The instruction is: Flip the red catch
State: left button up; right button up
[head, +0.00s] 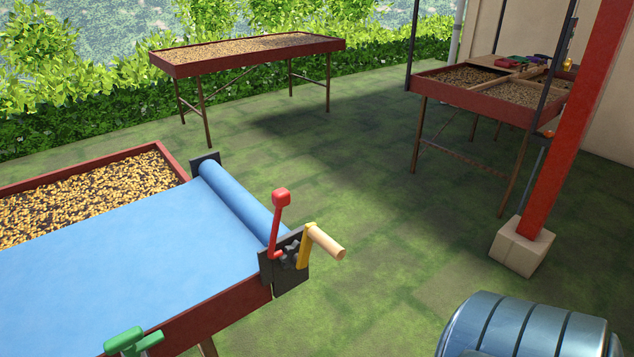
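The red catch (279,222) is a lever with a red block knob on top. It stands upright, leaning slightly right, on the dark end plate (289,282) of a roller at the near table's right corner. Its lower end sits by small dark gear teeth. A yellow crank (304,247) with a pale wooden handle (327,243) is just right of it. The blue sheet (140,245) runs from the blue roller (240,203) over part of the bean bed. Neither of my grippers is in view, and nothing touches the catch.
A green clamp-like piece (132,341) sits on the near table's front edge. A red post (578,125) on a stone block (522,247) stands at right. Bean tables stand behind (170,67) and at back right (445,92). The paved floor right of the crank is open.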

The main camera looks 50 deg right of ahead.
aim_at(280, 197)
jog(key=z, duration=1.25)
jog(key=k+l+z, duration=0.15)
jog(key=l, duration=0.35)
jog(key=k+l+z, duration=0.15)
jog(key=l, duration=0.3)
jog(key=k+l+z, duration=0.2)
jog(key=l, duration=0.3)
jog(key=l+z, duration=0.15)
jog(key=l, duration=0.4)
